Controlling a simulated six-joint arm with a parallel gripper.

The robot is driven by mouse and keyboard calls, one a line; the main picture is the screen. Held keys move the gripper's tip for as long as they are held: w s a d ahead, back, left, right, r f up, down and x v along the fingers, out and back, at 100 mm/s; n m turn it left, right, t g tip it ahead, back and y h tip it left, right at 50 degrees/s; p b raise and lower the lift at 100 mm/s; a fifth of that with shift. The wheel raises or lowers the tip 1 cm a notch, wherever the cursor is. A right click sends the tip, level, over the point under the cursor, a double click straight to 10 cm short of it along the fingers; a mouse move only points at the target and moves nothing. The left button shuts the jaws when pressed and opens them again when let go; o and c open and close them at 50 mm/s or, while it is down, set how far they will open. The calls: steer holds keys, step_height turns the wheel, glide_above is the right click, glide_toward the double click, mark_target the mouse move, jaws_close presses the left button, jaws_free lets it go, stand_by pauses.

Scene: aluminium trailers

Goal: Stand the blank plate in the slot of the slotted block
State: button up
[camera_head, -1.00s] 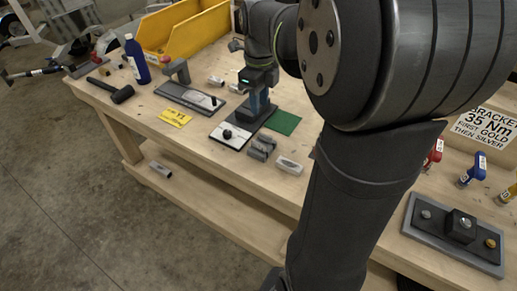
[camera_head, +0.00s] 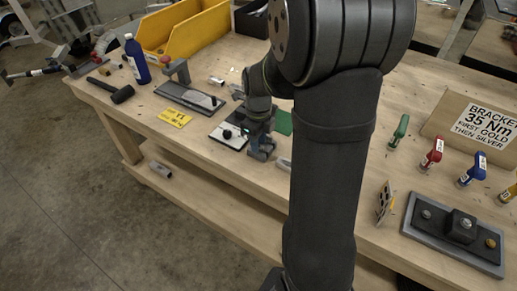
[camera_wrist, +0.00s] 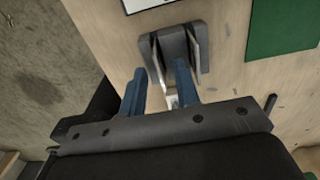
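A dark grey block with raised light-edged sides (camera_wrist: 178,48), apparently the slotted block, sits on the bench in the wrist view. In the head view it shows below my gripper, partly hidden (camera_head: 262,152). My gripper (camera_wrist: 160,90) points down at it from the near side, its two blue fingers apart. A small pale metal piece (camera_wrist: 172,99) shows between them, close to the right finger; I cannot tell whether it touches. I cannot tell for sure which piece is the blank plate. A pale piece (camera_head: 284,163) lies right of the block, partly behind my arm.
A white plate with a black knob (camera_head: 227,135) is left of my gripper, and a green sheet (camera_wrist: 283,28) lies to the right. A yellow card (camera_head: 174,118) lies farther left. A holed plate (camera_head: 384,203) and a dark fixture (camera_head: 450,240) are at the right.

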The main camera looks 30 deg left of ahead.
steer(key=shift+f, duration=0.2)
jaws_close()
steer(key=shift+r, duration=0.15)
